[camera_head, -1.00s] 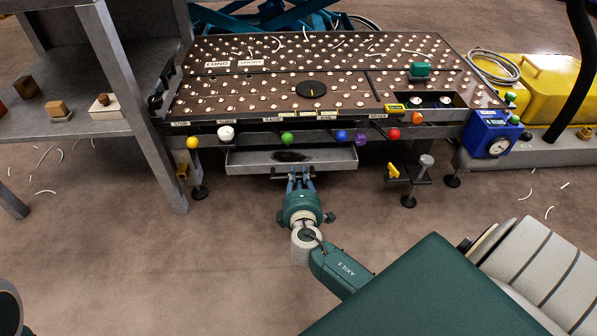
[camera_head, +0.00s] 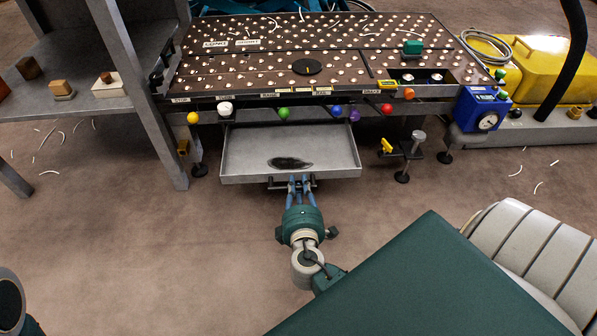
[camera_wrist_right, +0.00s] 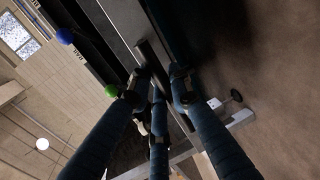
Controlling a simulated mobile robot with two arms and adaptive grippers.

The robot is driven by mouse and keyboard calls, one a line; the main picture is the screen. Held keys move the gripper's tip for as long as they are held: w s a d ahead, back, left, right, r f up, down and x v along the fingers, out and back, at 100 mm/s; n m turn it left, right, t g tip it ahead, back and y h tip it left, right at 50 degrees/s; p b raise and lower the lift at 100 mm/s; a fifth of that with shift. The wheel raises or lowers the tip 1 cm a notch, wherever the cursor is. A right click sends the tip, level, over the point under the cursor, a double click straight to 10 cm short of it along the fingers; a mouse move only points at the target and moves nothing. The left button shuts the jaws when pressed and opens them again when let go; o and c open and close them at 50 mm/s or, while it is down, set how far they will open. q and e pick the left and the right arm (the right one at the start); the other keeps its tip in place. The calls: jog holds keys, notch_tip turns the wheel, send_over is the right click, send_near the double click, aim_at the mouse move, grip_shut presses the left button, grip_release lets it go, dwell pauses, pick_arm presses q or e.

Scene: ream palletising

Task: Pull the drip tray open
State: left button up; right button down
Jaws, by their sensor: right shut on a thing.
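The drip tray (camera_head: 240,150) is a shallow grey metal tray. It sticks out from under the front of the perforated table in the head view, with a dark oily patch on its floor. My right gripper (camera_head: 299,184) is at the middle of the tray's front and is shut on its handle (camera_head: 277,185), a bar below the front rim. In the right wrist view the blue fingers of my right gripper (camera_wrist_right: 160,85) close around the dark handle bar (camera_wrist_right: 155,62). My left gripper is not in view.
Coloured knobs, such as the green knob (camera_head: 284,113), line the table's front edge (camera_head: 250,97) above the tray. A clamp-like stand (camera_head: 404,150) is to the tray's right. A grey shelf (camera_head: 80,90) stands at the left. The floor before the tray is clear apart from my arm.

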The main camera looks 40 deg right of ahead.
jog(key=c, duration=1.7)
grip_release()
jog(key=shift+o, duration=0.2)
jog(key=shift+s+a, duration=0.25)
jog(key=shift+s, duration=0.25)
jog(key=v, duration=1.1)
